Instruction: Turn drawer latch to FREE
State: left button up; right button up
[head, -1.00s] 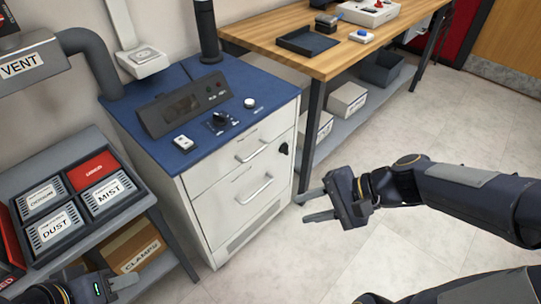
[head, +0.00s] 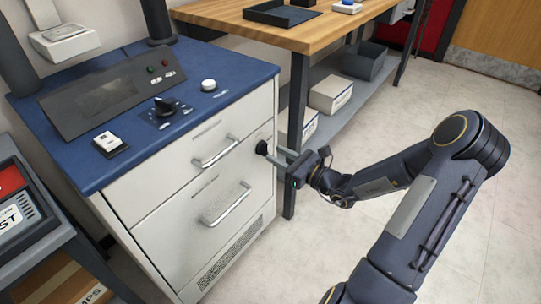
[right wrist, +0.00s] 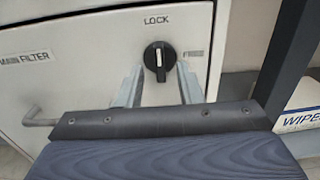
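The drawer latch is a round black knob (right wrist: 160,58) on the white cabinet front, and it shows in the head view (head: 262,147) near the cabinet's right edge. Its white pointer stands upright, toward the word LOCK above it. My right gripper (head: 279,155) is in front of the latch. In the right wrist view its two fingers (right wrist: 160,72) are open, one on each side of the knob's lower part. I cannot tell whether they touch it. My left gripper is not in view.
Two drawers with bar handles (head: 217,151) fill the white cabinet front (head: 160,190). A blue top (head: 215,75) carries a control panel and dial. The wooden bench's dark leg (head: 296,130) stands close right of the latch. Boxes (head: 331,93) sit on the shelf below.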

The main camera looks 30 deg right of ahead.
aim_at(264, 149)
jog(key=shift+b+x, duration=0.3)
jog(key=shift+x, duration=1.15)
grip_shut()
jog(key=shift+s, duration=0.1)
